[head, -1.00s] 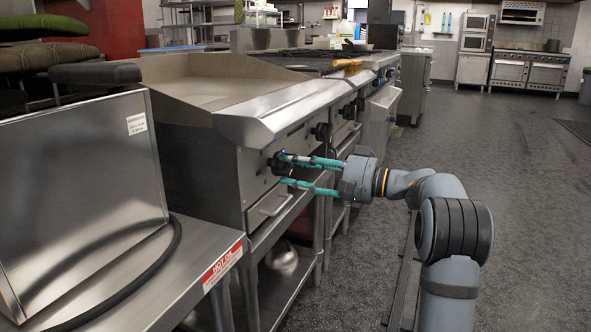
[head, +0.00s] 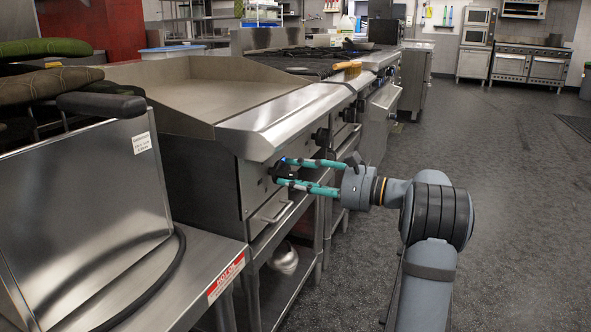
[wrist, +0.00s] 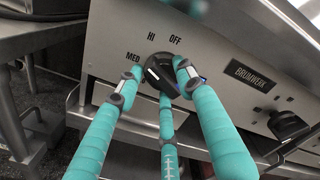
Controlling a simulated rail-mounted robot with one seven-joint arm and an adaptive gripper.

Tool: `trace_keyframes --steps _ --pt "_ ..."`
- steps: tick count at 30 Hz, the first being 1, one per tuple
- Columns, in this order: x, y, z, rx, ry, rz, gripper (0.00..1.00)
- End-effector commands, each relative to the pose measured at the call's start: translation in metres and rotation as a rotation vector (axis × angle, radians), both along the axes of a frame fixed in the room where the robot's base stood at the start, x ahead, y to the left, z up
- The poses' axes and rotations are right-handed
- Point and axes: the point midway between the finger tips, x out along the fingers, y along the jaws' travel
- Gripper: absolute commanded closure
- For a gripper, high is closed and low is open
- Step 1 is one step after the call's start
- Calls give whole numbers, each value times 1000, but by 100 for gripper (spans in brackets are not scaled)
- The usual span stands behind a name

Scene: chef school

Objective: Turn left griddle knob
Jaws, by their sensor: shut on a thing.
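The left griddle knob (wrist: 158,78) is black and sits on the steel front panel, with OFF, HI and MED printed around its top and left. In the head view the knob (head: 280,172) is largely covered by my fingers. The flat griddle (head: 200,92) lies above the panel.
Another black knob (wrist: 287,125) is to the right, below a BRUMWERK plate (wrist: 250,76). A drawer handle (head: 270,213) juts out below the gripper. A steel counter (head: 205,262) stands at left. The floor (head: 500,140) to the right is open.

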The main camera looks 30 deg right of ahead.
Motion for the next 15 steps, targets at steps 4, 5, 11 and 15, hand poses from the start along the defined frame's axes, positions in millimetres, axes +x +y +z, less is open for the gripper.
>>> trace_keyframes --steps 4,5,11,15 --pt "2 5 11 114 84 10 89" --pt "2 5 11 136 102 9 89" --pt "3 4 14 283 222 8 89" --pt "3 3 16 387 306 6 89"
